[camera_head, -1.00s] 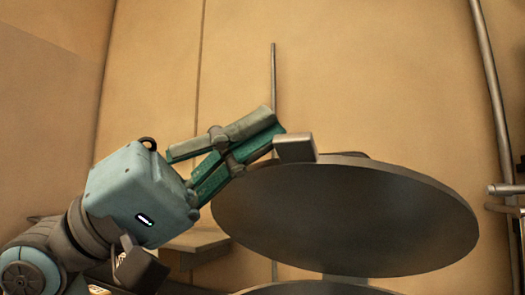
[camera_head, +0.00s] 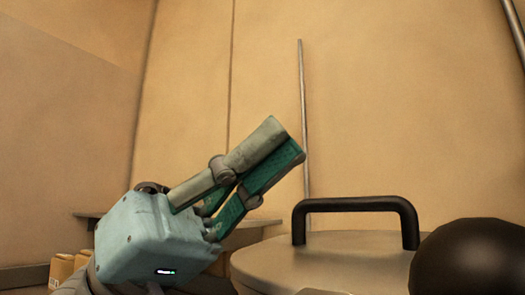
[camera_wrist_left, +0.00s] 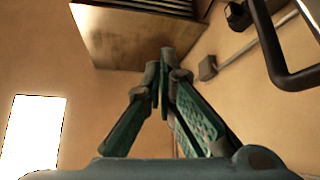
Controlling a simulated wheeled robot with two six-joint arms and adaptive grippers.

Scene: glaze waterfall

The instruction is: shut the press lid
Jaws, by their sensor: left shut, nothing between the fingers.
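The press lid (camera_head: 300,262) is a round grey disc at the lower right of the head view. It lies about level, and I see its top face. A black bar handle (camera_head: 355,204) stands up from it. The lid's lower edge and whatever is under it are cut off by the frame. My left gripper (camera_head: 284,140) is shut and empty, pointing up and right, above and left of the handle. In the left wrist view its fingertips (camera_wrist_left: 164,58) meet, apart from a dark handle-like bar (camera_wrist_left: 290,72) at top right. My right gripper is not in view.
A black ball-shaped thing (camera_head: 470,258) fills the lower right corner, close to the lid. A thin upright rod (camera_head: 303,110) stands before the tan wall. The space above the lid is clear.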

